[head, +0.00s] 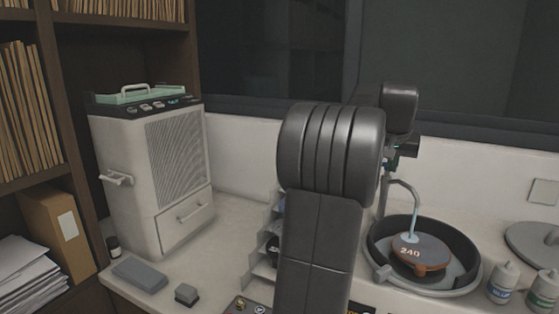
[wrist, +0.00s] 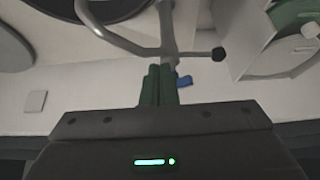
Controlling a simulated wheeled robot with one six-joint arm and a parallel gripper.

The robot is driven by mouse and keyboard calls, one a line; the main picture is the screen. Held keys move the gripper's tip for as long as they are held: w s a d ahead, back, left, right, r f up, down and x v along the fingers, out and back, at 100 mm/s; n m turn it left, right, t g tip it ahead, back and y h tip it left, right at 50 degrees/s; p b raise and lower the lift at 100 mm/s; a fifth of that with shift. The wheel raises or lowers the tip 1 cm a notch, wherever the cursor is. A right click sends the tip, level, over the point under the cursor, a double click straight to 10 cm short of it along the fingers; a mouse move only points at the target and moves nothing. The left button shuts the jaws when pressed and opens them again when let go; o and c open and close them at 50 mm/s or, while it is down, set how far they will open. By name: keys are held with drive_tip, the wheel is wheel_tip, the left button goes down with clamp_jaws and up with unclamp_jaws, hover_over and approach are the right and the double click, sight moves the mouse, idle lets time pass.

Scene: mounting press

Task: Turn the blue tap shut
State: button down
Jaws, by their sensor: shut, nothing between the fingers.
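The blue tap (wrist: 184,81) shows in the wrist view as a small blue lever just right of my fingertips, beside the grey pipe. My gripper (wrist: 160,84) is shut and empty, its two dark green fingers side by side. The fingers overlap the pipe in the picture; whether they touch the lever I cannot tell. In the head view the curved spout (head: 402,187) hangs over the round basin (head: 452,290), with a pale blue stream (head: 413,223) falling onto a disc (head: 422,252) marked 240. My arm hides most of the tap there.
A bar with a black knob (wrist: 218,54) sticks out near the pipe in the wrist view. Two bottles (head: 502,283) stand right of the basin. A large white machine (head: 155,175) stands at the left, with a grey block (head: 140,275) before it.

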drive_tip(key=shift+w+p, duration=0.55)
idle(0.5)
drive_tip(key=shift+w+a+p, duration=0.1)
drive_tip(key=shift+a+p, duration=0.2)
drive_tip(key=shift+p, duration=0.45)
drive_tip(key=shift+w+a+p, duration=0.35)
drive_tip(key=shift+a+p, duration=0.15)
drive_tip(key=shift+p, duration=0.55)
drive_tip(key=shift+s, duration=0.1)
idle(0.4)
wheel_tip(320, 180, up, 6)
drive_tip(key=p, duration=0.4)
drive_tip(key=shift+s+a, duration=0.25)
